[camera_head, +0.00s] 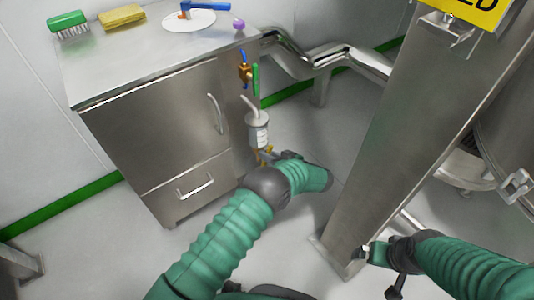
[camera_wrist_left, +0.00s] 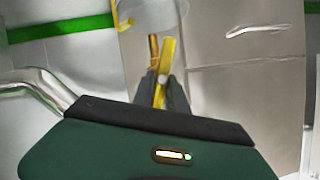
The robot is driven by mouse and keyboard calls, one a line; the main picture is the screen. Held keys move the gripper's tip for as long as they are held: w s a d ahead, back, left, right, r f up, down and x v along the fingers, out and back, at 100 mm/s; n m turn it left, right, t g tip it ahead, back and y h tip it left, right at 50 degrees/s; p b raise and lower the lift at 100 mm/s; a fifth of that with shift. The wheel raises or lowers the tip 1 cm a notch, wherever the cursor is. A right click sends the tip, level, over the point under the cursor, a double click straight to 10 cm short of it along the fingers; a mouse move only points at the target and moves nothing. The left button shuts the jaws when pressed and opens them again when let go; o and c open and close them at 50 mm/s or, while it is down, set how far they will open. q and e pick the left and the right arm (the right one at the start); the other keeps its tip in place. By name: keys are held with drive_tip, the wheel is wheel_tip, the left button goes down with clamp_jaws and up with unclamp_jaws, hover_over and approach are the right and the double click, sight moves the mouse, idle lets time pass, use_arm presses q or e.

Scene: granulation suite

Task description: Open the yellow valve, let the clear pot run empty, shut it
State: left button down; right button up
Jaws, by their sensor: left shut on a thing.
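The clear pot (camera_head: 258,133) hangs at the side of the steel cabinet, with a pale pipe above it. Its base also shows at the top of the left wrist view (camera_wrist_left: 143,14). The yellow valve (camera_head: 263,154) is under the pot, partly hidden by my left gripper (camera_head: 274,156). In the left wrist view the yellow handle (camera_wrist_left: 167,58) runs nearly alongside the brass pipe (camera_wrist_left: 153,48), slightly tilted. The left fingers (camera_wrist_left: 163,93) are shut on the handle. My right gripper (camera_head: 378,262) is empty-looking at lower right; its jaw gap is unclear. The liquid level is too small to tell.
The steel cabinet (camera_head: 155,125) bears a green brush (camera_head: 68,22), a yellow sponge (camera_head: 122,16) and a white disc (camera_head: 190,23) with a blue-handled tool. A green-handled valve (camera_head: 256,80) sits above the pot. A steel column (camera_head: 405,120) stands to the right.

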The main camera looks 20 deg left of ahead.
use_arm(q)
drive_tip(key=shift+w+d+f+m+g+y+b, duration=0.1)
drive_tip(key=shift+f+m+g+y+b, duration=0.15)
drive_tip(key=shift+m+g+y+b, duration=0.35)
drive_tip(key=m+y+b, duration=0.1)
drive_tip(key=m+b, duration=0.1)
drive_tip(key=b, duration=0.1)
drive_tip(key=m+y+b, duration=0.1)
drive_tip(key=m+b, duration=0.1)
drive_tip(key=b, duration=0.2)
drive_tip(key=f+m+b, duration=0.1)
drive_tip(key=m+b, duration=0.2)
drive_tip(key=shift+w+d+g+y+b, duration=0.2)
drive_tip(key=shift+w+g+y+b, duration=0.05)
drive_tip(key=shift+g+y+b, duration=0.15)
drive_tip(key=shift+r+m+y+b, duration=0.15)
drive_tip(key=shift+m+y+b, duration=0.55)
drive_tip(key=shift+m+b, duration=0.7)
drive_tip(key=shift+d, duration=0.1)
drive_tip(key=c, duration=1.3)
unclamp_jaws()
drive_tip(key=shift+r, duration=0.1)
